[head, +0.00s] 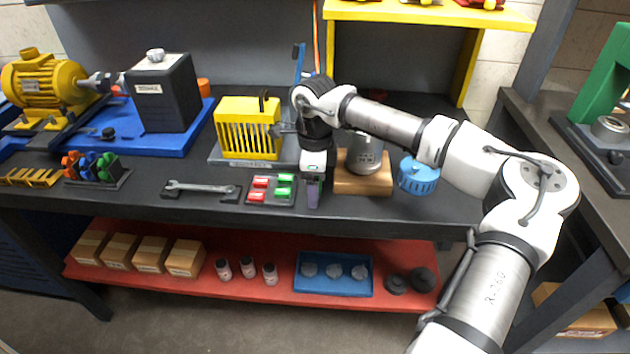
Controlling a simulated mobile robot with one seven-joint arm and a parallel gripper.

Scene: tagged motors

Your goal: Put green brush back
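A dark holder (98,182) at the left of the bench carries upright orange, blue and green pieces; the green piece (108,167) stands at its right end. A small dark tray (258,203) near the front edge holds red and green blocks, with the green blocks (285,179) on its right side. Which green thing is the brush I cannot tell for sure. My gripper (313,195) points down just right of this tray, near the bench's front edge. Its fingertips are small and dark purplish here; whether they hold something is unclear.
A yellow slotted cage (246,125) stands behind the tray. A grey motor on a wooden block (363,184) and a blue cap (418,176) are right of my gripper. A wrench (202,187) lies left of the tray. The red lower shelf (205,287) holds boxes and jars.

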